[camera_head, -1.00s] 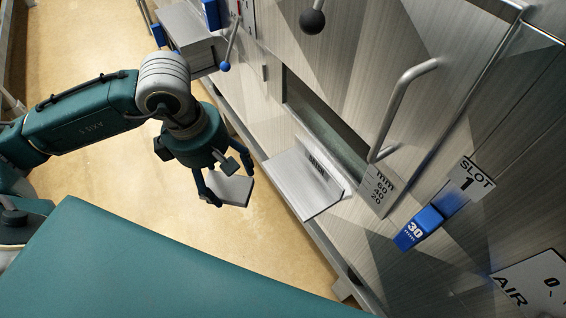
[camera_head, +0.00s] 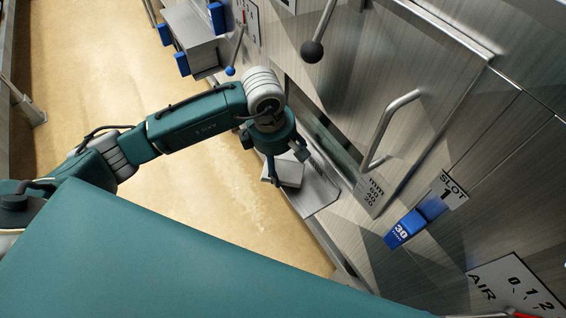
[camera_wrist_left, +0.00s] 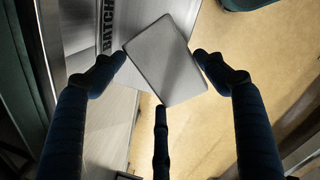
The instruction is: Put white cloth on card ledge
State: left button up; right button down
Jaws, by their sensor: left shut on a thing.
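The white cloth (camera_head: 290,174) shows as a flat, pale rectangular piece in my left gripper (camera_head: 283,178). In the left wrist view the cloth (camera_wrist_left: 165,62) lies between the fingers of the gripper (camera_wrist_left: 163,65), which is shut on it. The metal ledge (camera_head: 319,193) sticks out from the machine front, just right of and partly behind the cloth in the head view. In the left wrist view the lettering BATCH (camera_wrist_left: 107,25) shows beside the cloth. The cloth overlaps the ledge in view; I cannot tell whether they touch. My right gripper is not in view.
A bar handle (camera_head: 388,130) and a black-knobbed lever (camera_head: 313,50) stand out from the machine near my left arm. A blue 30 tab (camera_head: 405,229) sits below the SLOT 1 label. The tan floor (camera_head: 110,75) is open on the left.

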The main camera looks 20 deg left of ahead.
aim_at(277, 170)
pick_arm(q)
jog(key=shift+f, duration=0.75)
jog(key=shift+w+d+f+p, duration=0.1)
jog(key=shift+d+f+p, duration=0.1)
jog(key=shift+p, duration=0.4)
jog(key=shift+f, duration=0.3)
jog(key=o, duration=0.8)
jog(key=shift+w, duration=0.1)
jog(key=shift+c, duration=0.2)
notch_tip(277, 170, up, 12)
jog(key=s+a+b, duration=0.1)
jog(key=b, duration=0.2)
jog(key=shift+s, duration=0.25)
jog(key=shift+s+f, duration=0.1)
